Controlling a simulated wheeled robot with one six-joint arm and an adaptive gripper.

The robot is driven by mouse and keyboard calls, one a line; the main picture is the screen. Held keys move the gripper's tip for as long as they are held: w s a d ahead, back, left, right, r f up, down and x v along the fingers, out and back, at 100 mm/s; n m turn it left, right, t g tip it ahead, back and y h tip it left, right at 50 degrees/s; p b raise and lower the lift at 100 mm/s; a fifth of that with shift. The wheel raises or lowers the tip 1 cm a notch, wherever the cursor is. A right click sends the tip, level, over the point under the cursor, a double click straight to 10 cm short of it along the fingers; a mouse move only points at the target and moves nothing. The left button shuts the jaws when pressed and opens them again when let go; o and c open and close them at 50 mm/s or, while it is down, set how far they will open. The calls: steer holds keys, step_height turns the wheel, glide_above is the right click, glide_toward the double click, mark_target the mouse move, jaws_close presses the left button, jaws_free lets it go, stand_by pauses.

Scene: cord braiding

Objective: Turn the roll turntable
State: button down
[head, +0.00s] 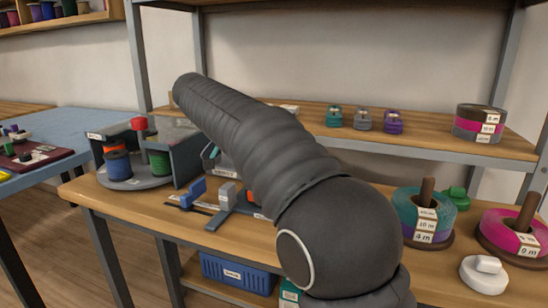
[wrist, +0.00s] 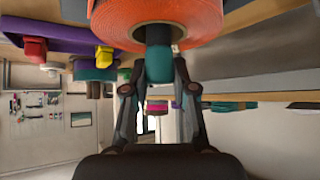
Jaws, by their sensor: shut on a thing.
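A round grey turntable (head: 135,180) stands at the left of the wooden bench in the head view. It carries grey dividers, a blue spool (head: 117,165), a green spool (head: 159,162) and a partly hidden orange spool; a red knob (head: 139,124) shows above it. In the wrist view my gripper (wrist: 160,80) is shut on a teal cylindrical piece (wrist: 159,65). A large orange roll (wrist: 165,15) with a dark core lies right behind that piece, cut off by the frame's top. My arm hides the gripper in the head view, so its place relative to the turntable cannot be told there.
Tape rolls on posts, one teal and purple (head: 423,212) and one pink (head: 512,230), stand at the bench's right. Blue and grey fixtures (head: 224,200) sit mid-bench beside my arm. The upper shelf (head: 440,146) holds small clips and a stacked roll (head: 480,122).

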steer(key=shift+f+m+g+p, duration=0.1)
steer(key=shift+m+g+p, duration=0.2)
steer(key=shift+m+g, duration=0.1)
stand_by(0.4)
steer(key=c, duration=0.9)
jaws_free()
